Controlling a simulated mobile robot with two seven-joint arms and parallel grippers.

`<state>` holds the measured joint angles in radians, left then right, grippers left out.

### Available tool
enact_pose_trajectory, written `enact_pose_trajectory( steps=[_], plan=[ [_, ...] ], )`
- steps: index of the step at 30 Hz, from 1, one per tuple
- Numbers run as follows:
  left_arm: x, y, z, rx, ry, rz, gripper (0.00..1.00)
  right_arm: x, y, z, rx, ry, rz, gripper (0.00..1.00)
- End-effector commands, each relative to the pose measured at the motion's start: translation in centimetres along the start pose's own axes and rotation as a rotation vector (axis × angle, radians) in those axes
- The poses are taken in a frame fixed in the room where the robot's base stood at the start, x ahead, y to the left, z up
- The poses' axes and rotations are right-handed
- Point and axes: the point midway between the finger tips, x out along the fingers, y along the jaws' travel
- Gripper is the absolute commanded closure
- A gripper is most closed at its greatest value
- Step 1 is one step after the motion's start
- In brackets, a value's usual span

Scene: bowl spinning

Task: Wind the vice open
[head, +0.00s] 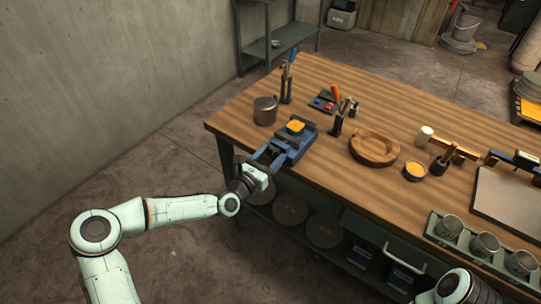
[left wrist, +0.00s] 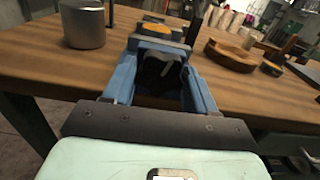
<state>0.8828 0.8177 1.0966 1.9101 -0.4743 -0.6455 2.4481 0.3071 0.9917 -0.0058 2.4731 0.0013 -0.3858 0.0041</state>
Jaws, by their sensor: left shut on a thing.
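The blue vice (head: 304,141) is fixed at the near left edge of the wooden workbench, with a yellow block (head: 295,126) at its top. My left gripper (head: 271,154) is at the front of the vice, beyond the bench edge. The gap between the jaws cannot be made out. My right gripper is out of view.
A metal mug (head: 265,110) stands left of the vice, with upright tool holders behind and to the right. A round wooden bowl (head: 374,148) sits right of the vice. A green tray of cups (head: 470,262) lies farther right. The floor left of the workbench (head: 330,174) is clear.

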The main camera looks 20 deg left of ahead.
Motion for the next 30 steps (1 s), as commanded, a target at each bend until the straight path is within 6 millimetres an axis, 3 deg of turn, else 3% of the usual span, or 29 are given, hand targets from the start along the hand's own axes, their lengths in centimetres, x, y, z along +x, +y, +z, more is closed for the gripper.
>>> enact_pose_trajectory(
  steps=[12, 30],
  plan=[
    [0.02, 0.08, 0.06, -0.244, -0.004, 0.001, 0.74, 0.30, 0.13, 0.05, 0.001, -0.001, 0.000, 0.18],
    [0.04, 0.05, 0.12, -0.300, -0.003, 0.001, 0.74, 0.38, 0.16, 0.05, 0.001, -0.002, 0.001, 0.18]
  ],
)
